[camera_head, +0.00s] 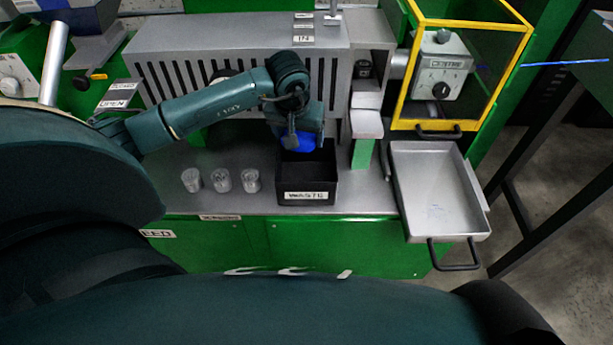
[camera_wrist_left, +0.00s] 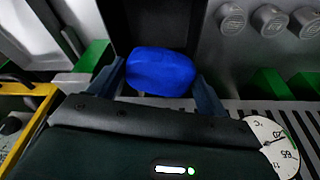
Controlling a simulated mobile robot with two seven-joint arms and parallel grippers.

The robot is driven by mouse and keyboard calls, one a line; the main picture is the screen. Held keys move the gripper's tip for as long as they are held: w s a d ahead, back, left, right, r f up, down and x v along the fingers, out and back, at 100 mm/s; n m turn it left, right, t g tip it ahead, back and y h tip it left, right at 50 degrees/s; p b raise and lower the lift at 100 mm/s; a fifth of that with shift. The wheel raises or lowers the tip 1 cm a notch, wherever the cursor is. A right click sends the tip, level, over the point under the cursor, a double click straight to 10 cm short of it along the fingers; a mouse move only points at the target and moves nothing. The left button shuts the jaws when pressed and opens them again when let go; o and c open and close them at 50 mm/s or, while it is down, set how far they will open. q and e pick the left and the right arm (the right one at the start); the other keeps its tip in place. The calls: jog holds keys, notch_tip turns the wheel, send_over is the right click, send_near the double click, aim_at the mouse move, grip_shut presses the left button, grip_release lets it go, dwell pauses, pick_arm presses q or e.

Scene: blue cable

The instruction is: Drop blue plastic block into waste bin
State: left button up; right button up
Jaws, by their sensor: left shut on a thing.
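The blue plastic block (camera_head: 301,142) is held by my left gripper (camera_head: 297,139) above the waste bin. In the left wrist view the block (camera_wrist_left: 160,71) sits between the two fingers of my left gripper (camera_wrist_left: 160,80), which are shut on it. The waste bin (camera_head: 308,197) is a black open box with a white "WASTE" label on its front. It stands on the grey bench, and the gripper hides part of its back. In the left wrist view the dark bin (camera_wrist_left: 165,25) shows behind the block. My right gripper is not in view.
A metal tray (camera_head: 440,185) with a handle lies to the right, below a yellow-framed enclosure (camera_head: 470,60). A slotted grey machine housing (camera_head: 200,75) rises behind the bin.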

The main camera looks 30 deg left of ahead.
pick_arm(q)
notch_tip(320, 180, down, 2)
jog(key=shift+b, duration=0.35)
jog(key=o, duration=1.1)
jog(key=shift+o, duration=0.2)
jog(key=shift+r, duration=0.1)
jog(key=v, duration=1.3)
jog(key=shift+d, duration=0.1)
